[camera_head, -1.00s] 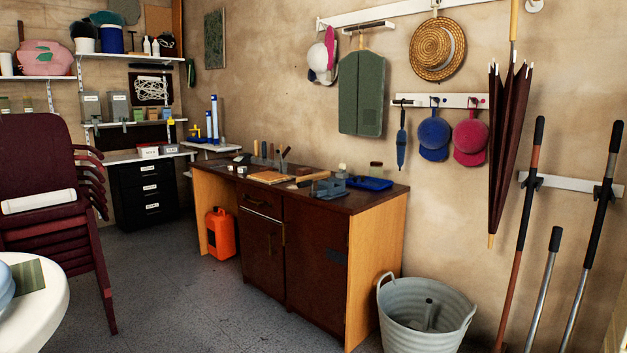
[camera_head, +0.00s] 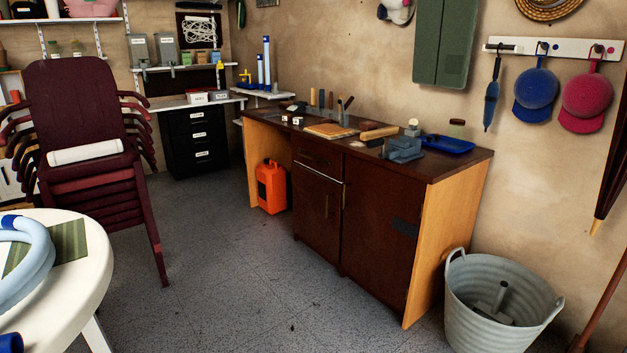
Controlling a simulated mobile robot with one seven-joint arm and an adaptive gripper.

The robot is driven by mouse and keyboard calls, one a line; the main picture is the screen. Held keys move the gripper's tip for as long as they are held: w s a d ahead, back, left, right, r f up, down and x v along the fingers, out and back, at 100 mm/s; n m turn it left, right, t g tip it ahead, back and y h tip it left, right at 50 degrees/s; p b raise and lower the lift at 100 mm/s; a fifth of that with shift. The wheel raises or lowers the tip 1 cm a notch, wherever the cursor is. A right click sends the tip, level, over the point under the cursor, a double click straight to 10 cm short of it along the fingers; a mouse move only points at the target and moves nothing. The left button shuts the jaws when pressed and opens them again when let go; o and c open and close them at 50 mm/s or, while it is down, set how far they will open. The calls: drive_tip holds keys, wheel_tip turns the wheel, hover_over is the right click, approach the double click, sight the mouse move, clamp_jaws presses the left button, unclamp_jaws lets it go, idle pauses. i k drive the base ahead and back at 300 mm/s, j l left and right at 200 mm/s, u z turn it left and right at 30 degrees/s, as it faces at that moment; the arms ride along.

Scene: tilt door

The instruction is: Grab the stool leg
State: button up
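I cannot pick out a stool for certain in the head view. A stack of dark red chairs (camera_head: 85,110) stands at the left, with legs reaching the floor. A round white table (camera_head: 85,275) stands in the near left corner, and one pale leg (camera_head: 97,335) shows below its top. My gripper is not in view.
A dark workbench (camera_head: 370,200) with tools stands along the right wall. An orange canister (camera_head: 271,187) is under it. A black drawer unit (camera_head: 196,140) stands at the back. The grey floor (camera_head: 225,270) between chairs and bench is clear.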

sight(375, 133)
drive_tip(key=i+j, duration=0.1)
drive_tip(key=i, duration=0.6)
drive_tip(key=i+j, duration=0.1)
drive_tip(key=i, duration=0.65)
drive_tip(key=i+j+z, duration=0.15)
drive_tip(key=i+z, duration=0.35)
drive_tip(key=i+j+z, duration=0.25)
drive_tip(key=z, duration=0.2)
drive_tip(key=i+j+z, duration=0.65)
drive_tip(key=j+z, duration=0.35)
drive_tip(key=i+j+z, duration=0.15)
drive_tip(key=j, duration=0.15)
drive_tip(key=j+z, duration=0.15)
drive_tip(key=j, duration=0.1)
